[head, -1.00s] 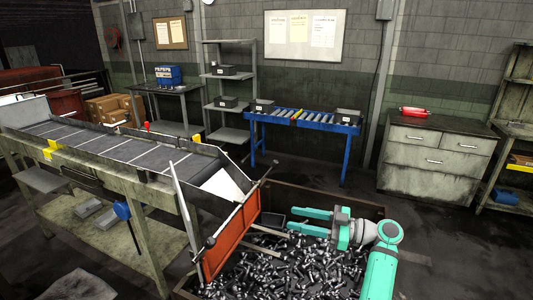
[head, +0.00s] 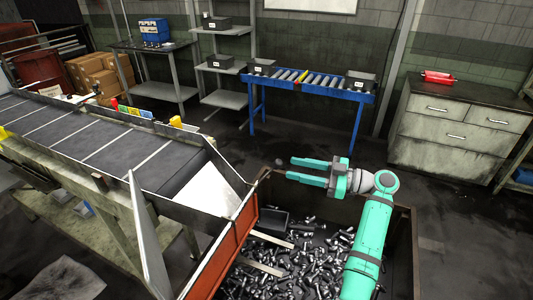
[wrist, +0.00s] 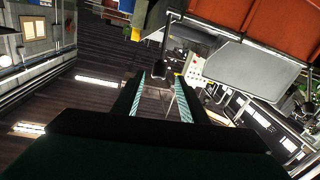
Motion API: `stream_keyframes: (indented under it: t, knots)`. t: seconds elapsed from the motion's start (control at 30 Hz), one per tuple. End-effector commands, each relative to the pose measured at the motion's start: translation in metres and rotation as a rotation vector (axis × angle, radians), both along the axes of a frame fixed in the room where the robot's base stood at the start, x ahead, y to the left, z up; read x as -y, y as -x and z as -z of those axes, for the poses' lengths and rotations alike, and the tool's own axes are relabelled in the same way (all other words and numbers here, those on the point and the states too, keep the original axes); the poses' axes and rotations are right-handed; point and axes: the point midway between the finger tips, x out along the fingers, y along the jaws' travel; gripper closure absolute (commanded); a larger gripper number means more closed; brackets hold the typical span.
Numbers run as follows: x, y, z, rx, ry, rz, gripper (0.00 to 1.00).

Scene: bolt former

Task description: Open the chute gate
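The chute gate is an orange-red panel (head: 230,256) at the lower end of the chute, standing over the bolt bin. A dark rod runs along its top edge, with a round dark knob (head: 279,162) at its far end. My gripper (head: 289,168) is open, its fingers pointing left at the knob, which shows at or just beyond the fingertips. In the wrist view the dark knob (wrist: 160,69) appears between and ahead of the two open fingers. The orange panel (wrist: 265,25) fills the upper right there. I cannot tell whether the fingers touch the knob.
The bin (head: 398,262) under the gate holds many loose bolts. The conveyor (head: 95,140) slopes to the chute from the left. A blue roller table (head: 340,93) stands behind my gripper, and a grey cabinet (head: 440,150) stands at right. Floor between is clear.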

Motion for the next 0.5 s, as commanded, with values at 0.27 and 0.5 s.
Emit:
stream_keyframes:
  t: [0.27,0.5]
  knots:
    - [-0.031,-0.008,0.001,0.0,0.001,-0.004,0.61]
    - [-0.071,-0.021,0.0,0.0,0.001,-0.001,0.61]
